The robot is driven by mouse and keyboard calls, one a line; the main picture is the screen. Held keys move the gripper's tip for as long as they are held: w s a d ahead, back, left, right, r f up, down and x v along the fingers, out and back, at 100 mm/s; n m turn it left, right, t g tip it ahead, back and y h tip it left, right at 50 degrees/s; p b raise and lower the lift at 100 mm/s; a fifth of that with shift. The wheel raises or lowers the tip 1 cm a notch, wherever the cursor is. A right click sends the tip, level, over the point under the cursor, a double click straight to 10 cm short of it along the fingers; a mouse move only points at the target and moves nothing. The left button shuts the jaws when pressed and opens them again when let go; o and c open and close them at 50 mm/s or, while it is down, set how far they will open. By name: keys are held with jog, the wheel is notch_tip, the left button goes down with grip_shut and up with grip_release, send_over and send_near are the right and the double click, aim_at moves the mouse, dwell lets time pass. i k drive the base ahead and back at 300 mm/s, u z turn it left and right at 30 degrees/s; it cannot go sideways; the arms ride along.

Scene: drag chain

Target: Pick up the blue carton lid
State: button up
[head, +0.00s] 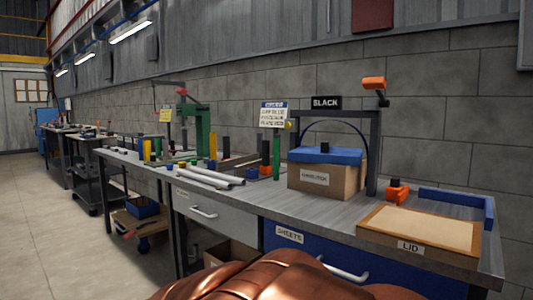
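The blue carton lid (345,156) sits on top of a brown cardboard carton (345,182) on the workbench, right of centre. A small black knob (325,147) stands up from the top of the lid. The carton has a white label on its front. A dark thin cable or hose arches up behind the lid. My gripper is not in view.
A dark frame (374,150) with an orange top piece stands close behind the lid. A tan board marked LID (425,228), with a blue edge strip behind it, lies right. An orange block (397,193) sits between. Grey tubes (210,178) lie left.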

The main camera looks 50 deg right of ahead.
aim_at(324, 154)
jog(key=u, duration=0.15)
jog(key=i, duration=1.45)
jog(key=z, duration=2.35)
